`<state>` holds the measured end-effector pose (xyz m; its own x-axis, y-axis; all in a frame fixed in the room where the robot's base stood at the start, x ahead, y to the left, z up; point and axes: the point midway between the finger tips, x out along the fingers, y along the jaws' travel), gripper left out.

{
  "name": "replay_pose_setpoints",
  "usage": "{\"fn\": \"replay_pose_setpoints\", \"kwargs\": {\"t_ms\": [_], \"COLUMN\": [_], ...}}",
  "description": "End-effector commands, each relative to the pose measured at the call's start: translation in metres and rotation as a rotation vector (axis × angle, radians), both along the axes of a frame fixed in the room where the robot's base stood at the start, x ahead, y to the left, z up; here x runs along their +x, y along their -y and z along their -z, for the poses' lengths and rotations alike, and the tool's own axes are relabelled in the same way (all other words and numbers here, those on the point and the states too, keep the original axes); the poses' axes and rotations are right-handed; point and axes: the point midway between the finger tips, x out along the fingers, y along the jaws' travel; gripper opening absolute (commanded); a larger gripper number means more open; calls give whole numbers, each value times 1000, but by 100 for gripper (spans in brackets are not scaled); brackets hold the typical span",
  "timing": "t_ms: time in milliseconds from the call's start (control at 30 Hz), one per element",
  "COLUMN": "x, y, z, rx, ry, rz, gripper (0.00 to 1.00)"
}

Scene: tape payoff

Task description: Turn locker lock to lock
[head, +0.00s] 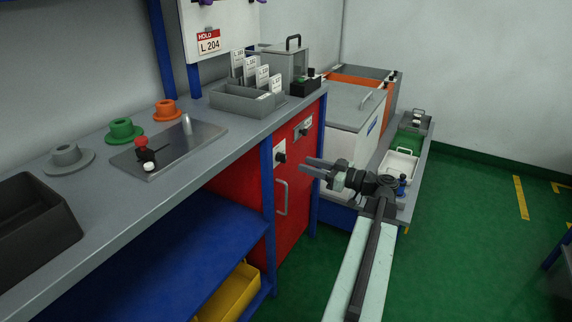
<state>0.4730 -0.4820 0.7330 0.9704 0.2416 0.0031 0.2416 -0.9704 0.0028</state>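The red locker door (293,205) is under the bench and looks closed. A black knob (281,157) sits on a pale plate at the upper left of the door. A second dark knob (304,131) on a plate is higher up to its right. I cannot tell which one is the lock, or how either is turned. A grey bar handle (281,197) is below the first knob. My gripper (303,164) is in front of the door, right of the first knob and apart from it in the picture. Its two fingers are spread, with nothing visible between them.
The bench top (215,150) holds colored flanged spools, a metal plate with a red-topped part, and a grey card tray (245,103). A yellow bin (240,290) is on the blue lower shelf. A low cart (412,165) stands behind my arm. Green floor is open at right.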

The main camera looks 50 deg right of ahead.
Motion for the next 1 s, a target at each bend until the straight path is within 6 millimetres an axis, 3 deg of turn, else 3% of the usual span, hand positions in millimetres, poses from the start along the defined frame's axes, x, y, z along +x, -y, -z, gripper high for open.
{"fn": "replay_pose_setpoints", "kwargs": {"t_ms": [400, 733, 867, 1000], "x": [66, 71, 71, 71], "y": [-17, -18, -18, -18], "z": [0, 0, 0, 0], "rx": [1, 2, 2, 2], "ry": [-2, -4, -4, -4], "rz": [-3, -1, -1, 0], "gripper": [34, 34, 0, 0]}}
